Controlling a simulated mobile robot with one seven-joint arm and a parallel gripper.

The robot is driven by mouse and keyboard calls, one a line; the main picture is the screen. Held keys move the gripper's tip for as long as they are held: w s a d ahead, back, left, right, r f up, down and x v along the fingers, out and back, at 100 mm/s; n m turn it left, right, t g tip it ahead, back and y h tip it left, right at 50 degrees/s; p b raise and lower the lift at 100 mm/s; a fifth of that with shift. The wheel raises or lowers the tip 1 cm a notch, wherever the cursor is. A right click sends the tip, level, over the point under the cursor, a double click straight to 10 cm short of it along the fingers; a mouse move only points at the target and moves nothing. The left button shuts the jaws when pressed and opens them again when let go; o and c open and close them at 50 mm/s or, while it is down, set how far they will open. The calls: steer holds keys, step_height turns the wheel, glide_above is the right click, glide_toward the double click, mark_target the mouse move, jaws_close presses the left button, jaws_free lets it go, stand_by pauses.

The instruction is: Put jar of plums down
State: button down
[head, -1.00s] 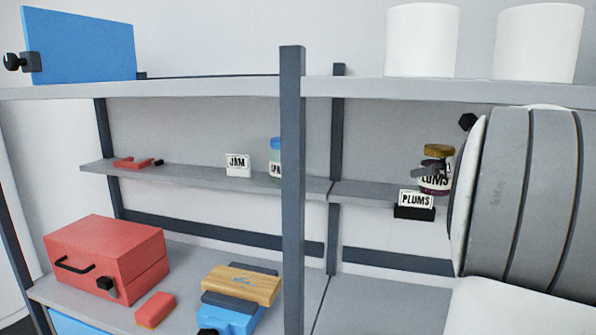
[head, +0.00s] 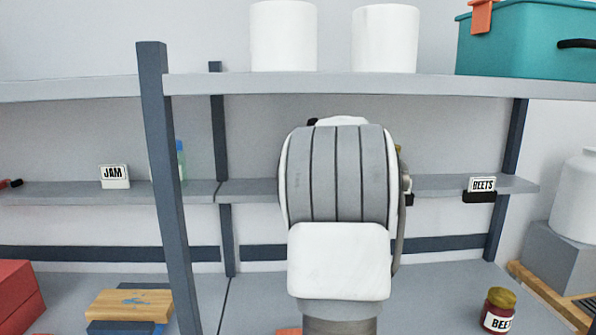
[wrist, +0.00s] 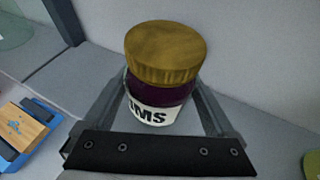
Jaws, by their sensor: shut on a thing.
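The jar of plums (wrist: 165,55) has a yellow-brown lid, dark purple contents and a white label reading "UMS". In the wrist view it stands between the two fingers of my gripper (wrist: 160,98), which is shut on it. In the head view my arm hides my gripper and nearly all of the jar; only a sliver of yellow-brown shows at the arm's right edge. The PLUMS sign is hidden there too. I cannot tell whether the jar's base touches a surface.
The narrow middle shelf (head: 245,190) carries a JAM sign (head: 114,176) and a BEETS sign (head: 482,187). A beets jar (head: 498,310) stands on the lower shelf at right. A dark upright post (head: 165,180) stands left of my arm. A wooden block (head: 128,304) lies lower left.

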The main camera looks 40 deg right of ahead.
steer(key=shift+r, duration=0.1)
jaws_free()
steer(key=shift+f, duration=0.2)
steer(key=shift+r, duration=0.1)
steer(key=shift+s+r, duration=0.1)
steer(key=shift+r, duration=0.1)
steer(key=v, duration=1.1)
steer(key=shift+s+p, duration=0.3)
steer(key=shift+s, duration=0.15)
steer(key=shift+a, duration=0.1)
